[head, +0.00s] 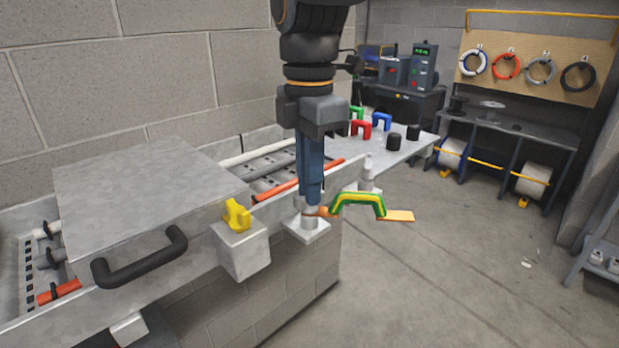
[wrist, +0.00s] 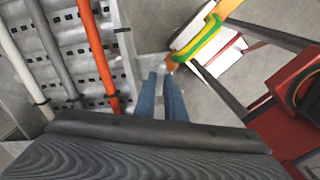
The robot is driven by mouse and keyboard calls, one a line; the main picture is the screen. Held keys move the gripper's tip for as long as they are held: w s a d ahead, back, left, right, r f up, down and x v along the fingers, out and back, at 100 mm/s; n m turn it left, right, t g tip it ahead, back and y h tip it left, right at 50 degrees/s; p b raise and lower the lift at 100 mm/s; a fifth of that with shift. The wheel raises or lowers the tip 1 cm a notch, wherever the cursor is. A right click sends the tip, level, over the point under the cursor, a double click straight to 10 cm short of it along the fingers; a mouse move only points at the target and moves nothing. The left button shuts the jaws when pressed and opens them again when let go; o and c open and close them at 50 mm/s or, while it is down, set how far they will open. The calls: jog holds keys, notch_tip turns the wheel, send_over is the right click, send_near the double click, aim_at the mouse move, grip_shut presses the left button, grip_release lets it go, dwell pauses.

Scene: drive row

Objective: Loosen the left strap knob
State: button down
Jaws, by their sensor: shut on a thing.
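My gripper (head: 311,203) points straight down with its blue fingers shut on the left strap knob (head: 309,218), a small pale metal knob on a light bracket at the tray's front side. The fingers hide most of it. In the wrist view my fingertips (wrist: 167,70) are close together over the knob, which I cannot make out clearly there. Another pale knob (head: 367,167) stands farther back to the right.
A yellow knob (head: 237,215) sits on a grey box left of my gripper. A grey cover with a black handle (head: 140,262) lies over the cable tray.

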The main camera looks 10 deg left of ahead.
jog(key=n+p, duration=0.1)
jog(key=n, duration=1.2)
dwell(0.5)
jog(key=c, duration=1.8)
grip_release()
jog(key=shift+r+b, duration=0.65)
jog(key=shift+r, duration=3.25)
